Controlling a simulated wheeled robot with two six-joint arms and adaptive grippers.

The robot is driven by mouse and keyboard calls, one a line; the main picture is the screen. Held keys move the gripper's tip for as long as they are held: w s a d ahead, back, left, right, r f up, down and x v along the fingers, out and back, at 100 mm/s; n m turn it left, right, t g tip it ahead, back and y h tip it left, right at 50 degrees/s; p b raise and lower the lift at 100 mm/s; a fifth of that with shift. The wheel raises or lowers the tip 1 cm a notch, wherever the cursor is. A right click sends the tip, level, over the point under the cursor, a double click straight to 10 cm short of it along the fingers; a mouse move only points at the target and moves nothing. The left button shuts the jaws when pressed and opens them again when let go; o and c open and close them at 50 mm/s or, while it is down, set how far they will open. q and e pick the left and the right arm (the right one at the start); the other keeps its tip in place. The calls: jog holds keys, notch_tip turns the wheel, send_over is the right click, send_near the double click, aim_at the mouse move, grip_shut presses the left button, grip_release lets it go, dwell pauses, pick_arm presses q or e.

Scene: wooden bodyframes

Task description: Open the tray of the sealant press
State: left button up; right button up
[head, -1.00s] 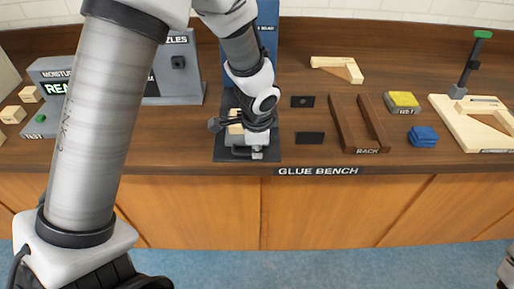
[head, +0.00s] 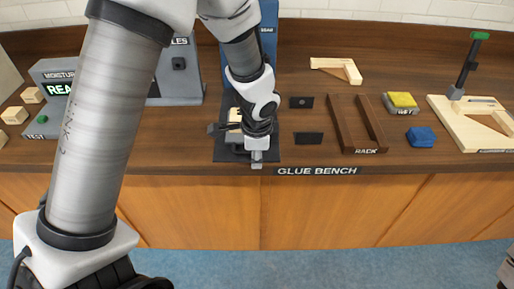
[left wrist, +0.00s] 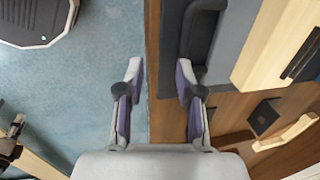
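The sealant press shows as a blue column (head: 268,18) behind my left arm, over a black base plate (head: 222,150). Its grey tray (left wrist: 228,40) carries a pale wooden piece (left wrist: 275,45) and has a dark bar handle (left wrist: 190,32) on the front. My left gripper (left wrist: 160,72) is open, with its fingers apart and nothing between them. It straddles the bench's front edge, one finger over the floor and the other beside the handle's near end; I cannot tell if they touch. In the head view the left gripper (head: 257,157) points down at the tray's front.
To the right stand a brown rack (head: 343,128), a yellow-topped block (head: 402,102), a blue block (head: 421,137) and a wooden frame in a fixture (head: 470,125). A grey moisture tester (head: 52,95) stands at the left. The bench between press and rack holds small black plates (head: 308,138).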

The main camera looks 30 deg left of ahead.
pick_arm(q)
notch_tip(320, 180, up, 12)
jog(key=s+d, duration=0.1)
jog(key=s, duration=0.1)
jog(key=shift+f, duration=0.15)
jog(key=shift+d, duration=0.1)
jog(key=w+a+f, duration=0.1)
jog(key=f, duration=0.3)
jog(key=w+a+f+p, duration=0.1)
jog(key=f, duration=0.2)
jog(key=w+a+f+p, duration=0.1)
jog(key=f, duration=0.3)
jog(key=shift+w+a+f, duration=0.1)
jog(key=shift+w+f, duration=0.2)
jog(key=shift+f, duration=0.05)
jog(key=shift+w+a+f, duration=0.1)
jog(key=shift+f, duration=0.1)
jog(key=shift+r, duration=0.1)
